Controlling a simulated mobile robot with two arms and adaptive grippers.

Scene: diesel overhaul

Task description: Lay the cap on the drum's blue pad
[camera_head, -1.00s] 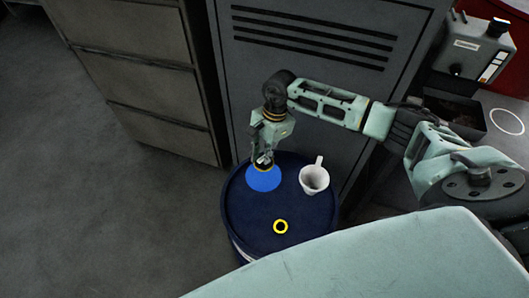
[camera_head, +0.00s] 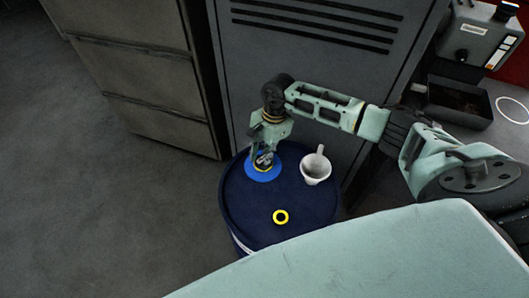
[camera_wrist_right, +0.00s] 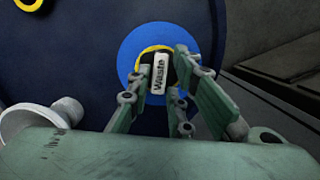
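The cap (camera_wrist_right: 160,73) has a yellow rim, a dark middle and a white strip lettered "Waste". My right gripper (camera_head: 264,157) points down at it, over the drum's blue pad (camera_head: 263,173). In the right wrist view the gripper (camera_wrist_right: 163,70) has its fingers on both sides of the cap's middle and appears shut on it. The round blue pad (camera_wrist_right: 130,62) shows around the yellow rim. I cannot tell whether the cap touches the pad. The pad lies on the top of the dark blue drum (camera_head: 245,215). My left gripper is out of view.
A white mug (camera_head: 316,171) stands on the drum right of the pad. A yellow ring with a dark centre (camera_head: 281,217) is nearer the front. A grey locker (camera_head: 300,80) rises behind the drum. A black tray (camera_head: 458,103) is at the right.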

